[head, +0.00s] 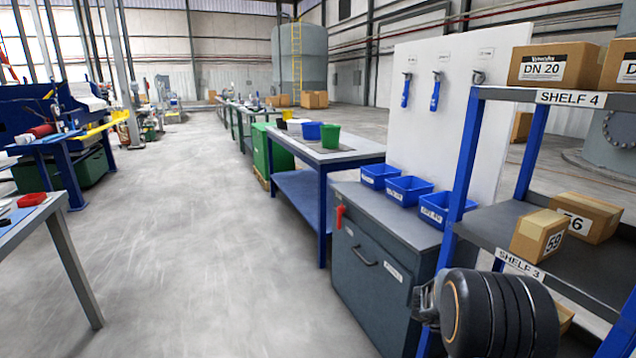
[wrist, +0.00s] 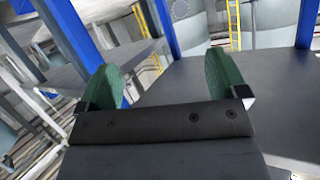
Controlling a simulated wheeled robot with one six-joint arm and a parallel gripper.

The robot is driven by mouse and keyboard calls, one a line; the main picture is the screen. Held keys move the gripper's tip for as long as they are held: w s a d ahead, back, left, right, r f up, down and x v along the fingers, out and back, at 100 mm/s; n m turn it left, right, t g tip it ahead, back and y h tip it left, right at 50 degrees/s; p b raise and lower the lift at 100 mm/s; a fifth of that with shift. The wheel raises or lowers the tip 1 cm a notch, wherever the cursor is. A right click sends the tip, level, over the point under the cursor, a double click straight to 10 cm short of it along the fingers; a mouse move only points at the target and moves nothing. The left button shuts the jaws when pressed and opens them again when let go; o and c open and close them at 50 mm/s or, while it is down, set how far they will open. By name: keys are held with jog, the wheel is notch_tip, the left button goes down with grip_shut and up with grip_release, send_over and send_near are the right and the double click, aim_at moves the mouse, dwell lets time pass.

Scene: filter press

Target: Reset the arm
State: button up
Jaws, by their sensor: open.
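My gripper (wrist: 161,82) shows in the wrist view with its two green finger pads wide apart and nothing between them. A grey shelf surface and blue posts lie beyond the fingers there. In the head view my dark arm (head: 500,312) is at the lower right, in front of the shelf rack (head: 458,190). The fingertips are hidden in the head view.
The rack holds boxes, including a DN 20 box (head: 553,64) and a box marked 59 (head: 538,235). A grey cabinet (head: 368,275) with blue bins (head: 408,189) stands left of my arm. The floor (head: 190,250) in the middle is clear.

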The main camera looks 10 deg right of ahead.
jog(key=w+a+r+n+t+y+p, duration=0.2)
jog(key=w+a+r+n+t+p, duration=0.25)
jog(key=r, duration=0.35)
jog(key=w+a+r+n+t+y+p, duration=0.2)
jog(key=w+a+r+n+t+p, duration=0.25)
jog(key=r, duration=0.45)
jog(key=a+r+n+t+y+p, duration=0.4)
jog(key=a+r+y+p, duration=0.3)
jog(key=a, duration=0.5)
jog(key=s+a+r+n+g+y+p, duration=0.2)
jog(key=s+a+r+n+y+p, duration=0.25)
jog(key=s+a+r, duration=0.35)
jog(key=s+a+r+n+g+h+p, duration=0.1)
jog(key=s+g+p, duration=0.4)
jog(key=s, duration=0.8)
jog(key=a+n+p, duration=0.1)
jog(key=n+p, duration=0.1)
jog(key=shift+r+n+g, duration=0.35)
jog(key=shift+r+g, duration=0.05)
jog(key=shift+a, duration=0.1)
